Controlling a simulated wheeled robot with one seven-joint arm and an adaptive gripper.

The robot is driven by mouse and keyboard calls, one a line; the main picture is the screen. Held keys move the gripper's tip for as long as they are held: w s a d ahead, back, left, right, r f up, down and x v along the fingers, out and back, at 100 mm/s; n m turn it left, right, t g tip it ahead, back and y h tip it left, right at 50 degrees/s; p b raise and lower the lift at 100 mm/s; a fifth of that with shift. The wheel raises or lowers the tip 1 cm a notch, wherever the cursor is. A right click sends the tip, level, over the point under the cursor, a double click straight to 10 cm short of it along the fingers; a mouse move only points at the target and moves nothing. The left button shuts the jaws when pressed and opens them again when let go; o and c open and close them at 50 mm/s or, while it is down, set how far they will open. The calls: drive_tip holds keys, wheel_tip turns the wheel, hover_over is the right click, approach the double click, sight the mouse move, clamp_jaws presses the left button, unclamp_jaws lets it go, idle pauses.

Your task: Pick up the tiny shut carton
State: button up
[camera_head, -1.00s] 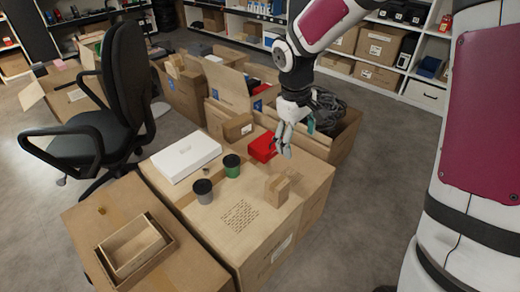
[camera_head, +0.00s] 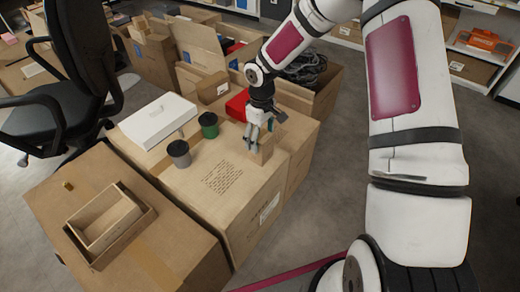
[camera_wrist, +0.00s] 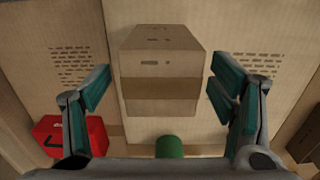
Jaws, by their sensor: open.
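The tiny shut carton (camera_head: 262,152) is a small brown cardboard box standing on top of a larger carton (camera_head: 225,205). In the wrist view the tiny carton (camera_wrist: 160,75) lies between and ahead of my fingers, its top closed with a tape band across it. My gripper (camera_head: 257,135) is directly over the carton, fingers pointing down. In the wrist view my gripper (camera_wrist: 162,95) is open, with teal pads on either side of the carton and a visible gap at both sides. The head view partly hides the carton behind the fingers.
A red box (camera_head: 237,104) sits just behind my gripper. A green cup (camera_head: 208,125), a grey cup (camera_head: 179,153) and a white box (camera_head: 158,119) stand to the left. An open wooden tray (camera_head: 108,222) lies front left. Bare carton top surrounds the printed patch.

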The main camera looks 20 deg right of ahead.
drive_tip(key=shift+a+f+b, duration=0.15)
drive_tip(key=shift+f+b, duration=1.3)
drive_tip(key=shift+f, duration=1.55)
drive_tip(key=shift+r, duration=0.1)
drive_tip(key=c, duration=1.2)
